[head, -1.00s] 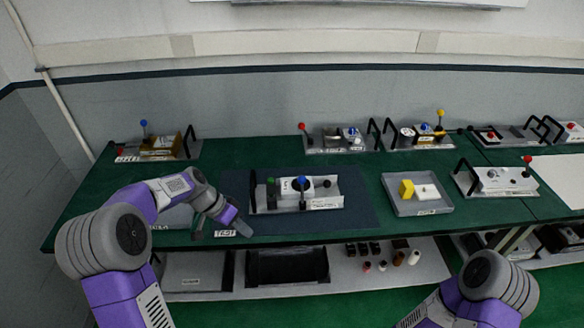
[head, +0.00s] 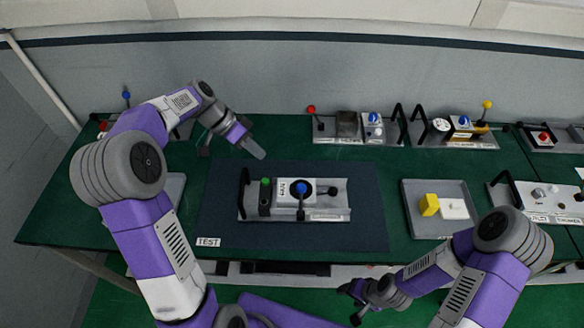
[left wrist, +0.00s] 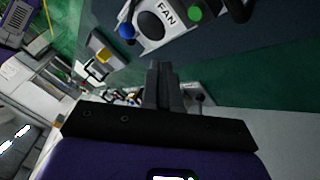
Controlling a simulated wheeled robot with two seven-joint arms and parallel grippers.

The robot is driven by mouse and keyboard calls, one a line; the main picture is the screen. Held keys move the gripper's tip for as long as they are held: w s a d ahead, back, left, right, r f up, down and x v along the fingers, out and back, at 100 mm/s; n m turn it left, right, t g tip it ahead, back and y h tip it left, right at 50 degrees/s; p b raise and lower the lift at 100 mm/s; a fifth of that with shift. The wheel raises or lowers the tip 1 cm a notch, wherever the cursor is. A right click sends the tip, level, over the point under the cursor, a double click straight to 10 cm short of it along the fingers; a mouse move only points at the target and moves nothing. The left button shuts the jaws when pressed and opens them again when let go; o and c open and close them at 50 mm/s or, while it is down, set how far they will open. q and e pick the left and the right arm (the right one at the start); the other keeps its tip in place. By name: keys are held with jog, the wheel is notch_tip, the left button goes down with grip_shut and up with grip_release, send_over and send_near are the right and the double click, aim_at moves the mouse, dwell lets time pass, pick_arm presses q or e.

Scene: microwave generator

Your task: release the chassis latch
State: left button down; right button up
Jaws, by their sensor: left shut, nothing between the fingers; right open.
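A grey open chassis (head: 325,212) sits on the dark blue mat. It has a black handle (head: 244,193) at its left end, a green-knobbed part (head: 265,182), a white module with a black round fan (head: 286,186) and a lever with a blue ball (head: 301,188). The left wrist view shows the FAN label (left wrist: 166,14), the blue ball (left wrist: 127,30) and the green knob (left wrist: 194,13). Which part is the latch I cannot tell. My left gripper (head: 258,152) is shut and empty, apart from the chassis, above its back left. My right gripper (head: 351,302) is open, low at the front.
The blue mat (head: 365,230) lies on the green bench, with a TEST label (head: 208,242) at its front left. A grey tray (head: 427,228) with a yellow block (head: 429,205) and a white block (head: 454,209) stands to the right. Other lever units (head: 345,137) line the back.

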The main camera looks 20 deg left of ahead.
aim_at(301, 199)
pick_arm(q)
jog(key=x, duration=1)
jog(key=shift+b, duration=0.3)
jog(key=shift+s+d+r, duration=0.1)
jog(key=shift+s+d, duration=0.2)
jog(key=shift+d, duration=0.3)
jog(key=shift+s+d, duration=0.3)
jog(key=shift+d, duration=0.3)
jog(key=shift+s+d, duration=0.3)
jog(key=shift+d, duration=0.3)
